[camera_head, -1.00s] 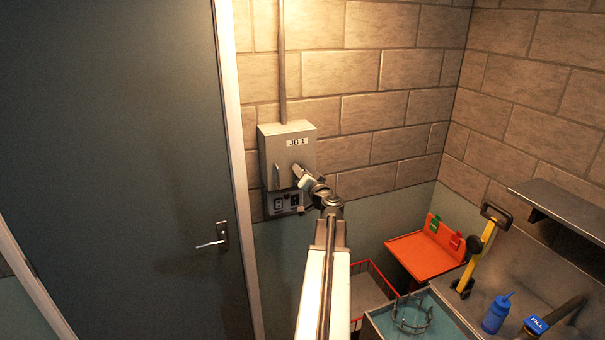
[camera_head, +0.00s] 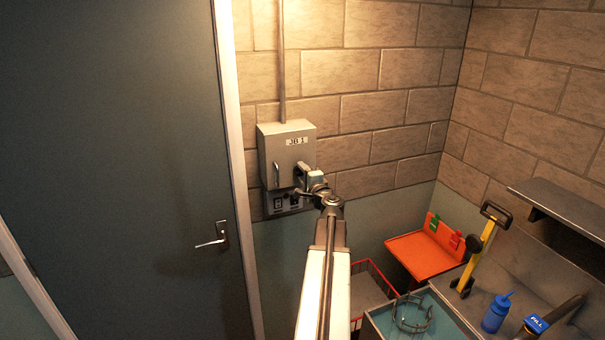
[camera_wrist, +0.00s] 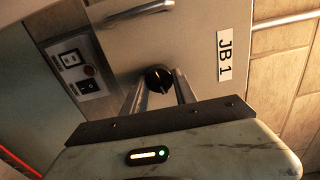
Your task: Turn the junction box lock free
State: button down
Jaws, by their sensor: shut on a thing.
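The junction box (camera_head: 280,139) is a grey metal box labelled JB 1 on the brick wall, and its door looks shut. It also fills the upper part of the wrist view (camera_wrist: 196,35), where it appears tilted. Its lock is a round black knob (camera_wrist: 158,75) with a pale mark. My gripper (camera_wrist: 159,90) has one finger on each side of the knob and is shut on it. In the head view my gripper (camera_head: 301,172) is at the lower right of the box front and hides the lock.
A bar handle (camera_head: 276,176) is on the box's left side. A switch panel (camera_head: 281,202) sits just below the box. A door (camera_head: 120,150) with a lever is at left. An orange shelf (camera_head: 425,258), a red basket and a bench with a blue bottle (camera_head: 496,313) are at right.

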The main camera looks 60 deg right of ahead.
jog(key=shift+f+m, duration=0.1)
jog(key=shift+m, duration=1.1)
jog(key=c, duration=1)
grip_release()
jog(key=v, duration=0.8)
jog(key=shift+d, duration=0.1)
